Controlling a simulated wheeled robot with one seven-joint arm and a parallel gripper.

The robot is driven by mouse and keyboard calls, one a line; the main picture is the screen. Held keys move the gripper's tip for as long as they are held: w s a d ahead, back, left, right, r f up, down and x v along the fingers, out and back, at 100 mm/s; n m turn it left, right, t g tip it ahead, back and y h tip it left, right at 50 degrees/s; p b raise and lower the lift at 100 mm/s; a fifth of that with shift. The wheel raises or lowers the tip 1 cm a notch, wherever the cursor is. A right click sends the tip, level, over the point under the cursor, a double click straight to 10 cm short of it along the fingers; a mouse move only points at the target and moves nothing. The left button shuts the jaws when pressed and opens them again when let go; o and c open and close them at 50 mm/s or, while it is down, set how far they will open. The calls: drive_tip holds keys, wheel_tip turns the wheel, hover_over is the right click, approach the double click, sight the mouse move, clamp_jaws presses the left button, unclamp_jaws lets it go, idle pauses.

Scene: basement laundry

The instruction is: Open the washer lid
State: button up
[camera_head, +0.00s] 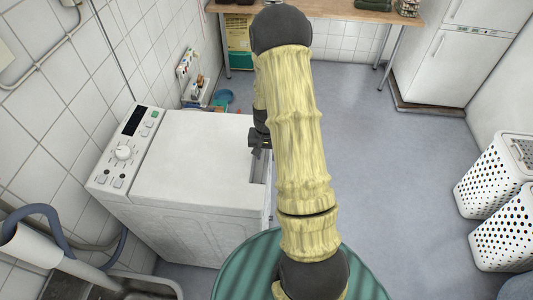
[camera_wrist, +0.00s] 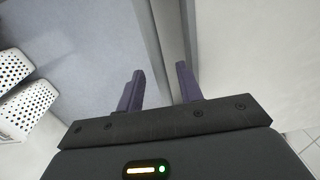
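The white washer (camera_head: 160,225) stands at the left with its flat top lid (camera_head: 195,150) down. A recessed slot (camera_head: 258,170) runs along the lid's right edge. My gripper (camera_head: 262,146) is at this edge, near the far end of the slot, partly hidden by my arm. In the wrist view my gripper (camera_wrist: 160,88) is open, its two dark fingers apart with nothing held between them. The lid's white surface (camera_wrist: 260,55) lies right of the fingers, and the edge strip runs up between them. I cannot tell whether a finger touches the lid.
The control panel (camera_head: 124,150) with a knob is on the washer's left side. A sink (camera_head: 130,285) is at the lower left. White laundry baskets (camera_head: 490,195) stand at the right. A wooden table (camera_head: 345,12) and white fridge (camera_head: 455,55) are at the back. Floor between is clear.

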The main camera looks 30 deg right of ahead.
drive_tip(key=shift+f, duration=0.3)
clamp_jaws()
drive_tip(key=shift+r, duration=0.1)
